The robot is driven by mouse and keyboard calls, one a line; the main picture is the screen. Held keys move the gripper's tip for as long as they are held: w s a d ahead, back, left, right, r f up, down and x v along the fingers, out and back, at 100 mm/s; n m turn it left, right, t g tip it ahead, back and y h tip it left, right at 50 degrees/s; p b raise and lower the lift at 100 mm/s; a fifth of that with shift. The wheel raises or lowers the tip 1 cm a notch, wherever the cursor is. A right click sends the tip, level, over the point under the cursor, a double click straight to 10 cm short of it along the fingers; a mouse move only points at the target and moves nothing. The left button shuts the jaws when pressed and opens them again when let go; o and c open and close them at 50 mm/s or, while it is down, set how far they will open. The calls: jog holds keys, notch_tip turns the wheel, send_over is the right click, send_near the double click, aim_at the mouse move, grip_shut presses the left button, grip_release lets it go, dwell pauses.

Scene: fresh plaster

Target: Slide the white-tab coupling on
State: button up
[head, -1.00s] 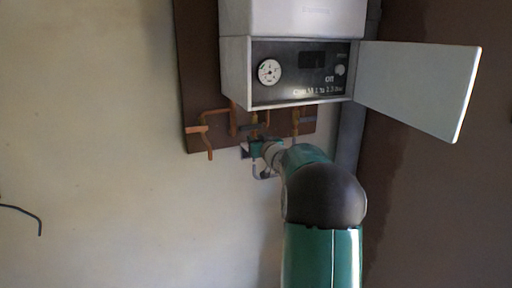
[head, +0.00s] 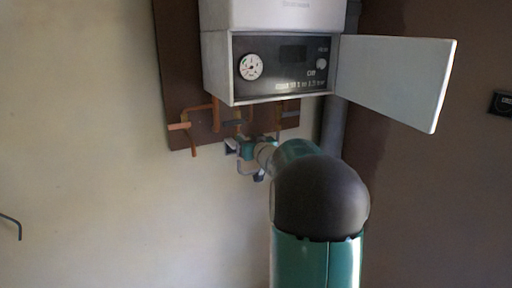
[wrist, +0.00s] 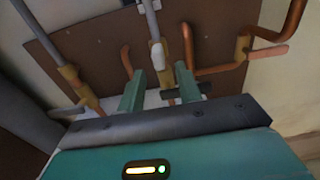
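My gripper (head: 239,148) is below the boiler, at the pipes, at the end of my green arm. In the wrist view its two green fingers (wrist: 160,80) are apart. A grey hose (wrist: 150,18) runs down to a white fitting (wrist: 157,55), which looks like the white-tab coupling. It lies between and just beyond the fingertips. I cannot tell whether a finger touches it, nor whether it is seated on the pipe behind. In the head view the gripper and arm hide the coupling; a grey hose loop (head: 245,173) hangs beneath.
The boiler (head: 215,65) hangs above, its panel door (head: 395,80) open to the right. Copper pipes (head: 200,112) and an orange-handled valve (head: 180,126) are on the brown board (head: 175,75). A grey valve handle (wrist: 68,111) is left in the wrist view. Open wall lies left.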

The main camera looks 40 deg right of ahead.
jog(key=v, duration=0.7)
jog(key=shift+s, duration=0.3)
jog(key=shift+a, duration=0.1)
jog(key=s+a+g, duration=0.2)
jog(key=a+g, duration=0.1)
jog(key=a, duration=0.7)
jog(key=s+a+g, duration=0.2)
jog(key=a, duration=0.7)
jog(key=s+a+f+n+g+y, duration=0.1)
jog(key=s+a+f+g+y, duration=0.1)
jog(key=s+a+f, duration=0.3)
jog(key=s+a+f+n+g+y, duration=0.2)
jog(key=s+a+f+g+y, duration=0.1)
jog(key=s+a, duration=1)
notch_tip(320, 180, down, 2)
jog(key=a+g, duration=0.1)
jog(key=a, duration=0.1)
jog(key=shift+s+a+g, duration=0.35)
jog(key=shift+g, duration=0.05)
